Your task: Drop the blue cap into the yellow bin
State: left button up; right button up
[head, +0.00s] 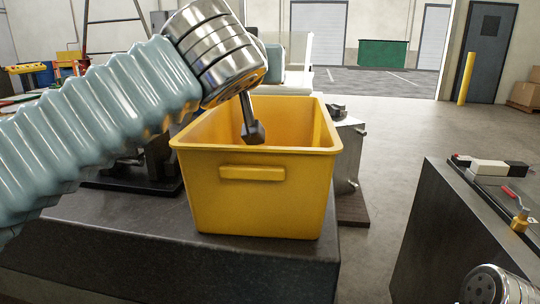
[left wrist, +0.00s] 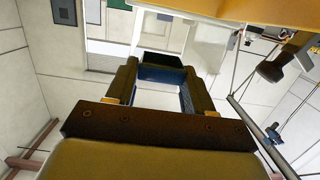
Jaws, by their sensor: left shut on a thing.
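The yellow bin (head: 255,195) stands on a dark bench top, its open mouth facing up. My left arm comes in from the left, and my left gripper (head: 253,133) hangs dark and narrow over the bin's mouth, its tip in front of the inner back wall. In the left wrist view my left gripper (left wrist: 161,88) is shut on the blue cap (left wrist: 160,74), which shows as blue edges between the two dark fingers. In the head view the cap cannot be made out. My right gripper is not seen.
A dark-topped bench (head: 440,230) stands at the right with small parts on it, including a white block (head: 488,168) and a brass-coloured piece (head: 520,220). Open floor lies between the benches. A dark fixture (head: 135,175) is left of the bin, partly behind my arm.

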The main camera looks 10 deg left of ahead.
pick_arm(q)
notch_tip(320, 180, down, 6)
jog(key=b, duration=0.4)
jog(key=shift+r, duration=0.15)
jog(key=o, duration=1.1)
